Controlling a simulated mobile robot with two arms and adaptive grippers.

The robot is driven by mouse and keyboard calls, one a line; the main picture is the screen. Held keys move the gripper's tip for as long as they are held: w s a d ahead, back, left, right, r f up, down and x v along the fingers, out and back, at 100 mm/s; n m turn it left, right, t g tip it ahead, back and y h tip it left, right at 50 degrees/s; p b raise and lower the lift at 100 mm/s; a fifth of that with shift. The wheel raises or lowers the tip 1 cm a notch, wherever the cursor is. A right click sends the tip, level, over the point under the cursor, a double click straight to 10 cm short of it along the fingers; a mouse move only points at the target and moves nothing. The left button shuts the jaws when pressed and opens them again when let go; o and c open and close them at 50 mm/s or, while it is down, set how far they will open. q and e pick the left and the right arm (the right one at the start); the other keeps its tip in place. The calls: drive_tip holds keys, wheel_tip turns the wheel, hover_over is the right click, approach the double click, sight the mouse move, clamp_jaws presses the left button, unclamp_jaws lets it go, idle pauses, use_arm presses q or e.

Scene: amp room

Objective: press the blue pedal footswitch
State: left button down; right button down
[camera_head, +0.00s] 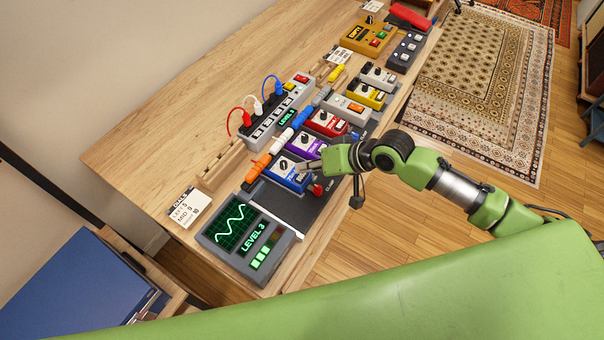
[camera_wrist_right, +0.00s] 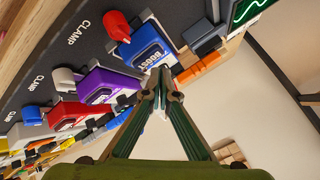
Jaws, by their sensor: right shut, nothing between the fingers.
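The blue pedal (camera_head: 281,174) sits on the dark pedalboard, near its end by the green-screened monitor. It has a white panel with a dark knob. In the right wrist view the blue pedal (camera_wrist_right: 134,50) shows the word BOOST on its side. My right gripper (camera_head: 301,168) is shut and empty, its fingertips over the pedal's right part. In the right wrist view the fingertips (camera_wrist_right: 161,76) overlap the pedal's panel edge; I cannot tell whether they touch it. The footswitch is not clearly visible, with the fingers close by. My left gripper is not in view.
A purple pedal (camera_head: 306,145) and a red pedal (camera_head: 327,123) stand beside the blue one. A red clamp (camera_head: 316,189) sits at its front. The monitor (camera_head: 246,236) reads LEVEL 3. A power strip (camera_head: 276,117) with cables stands behind.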

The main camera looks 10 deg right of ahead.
sight(305, 176)
drive_tip(key=shift+f, duration=0.2)
drive_tip(key=shift+f, duration=0.25)
drive_tip(key=shift+s+f, duration=0.1)
drive_tip(key=shift+f, duration=0.5)
idle(1.0)
drive_tip(key=shift+r+p, duration=1)
drive_tip(key=shift+p, duration=0.05)
wheel_tip(305, 176, up, 5)
drive_tip(key=p, duration=0.5)
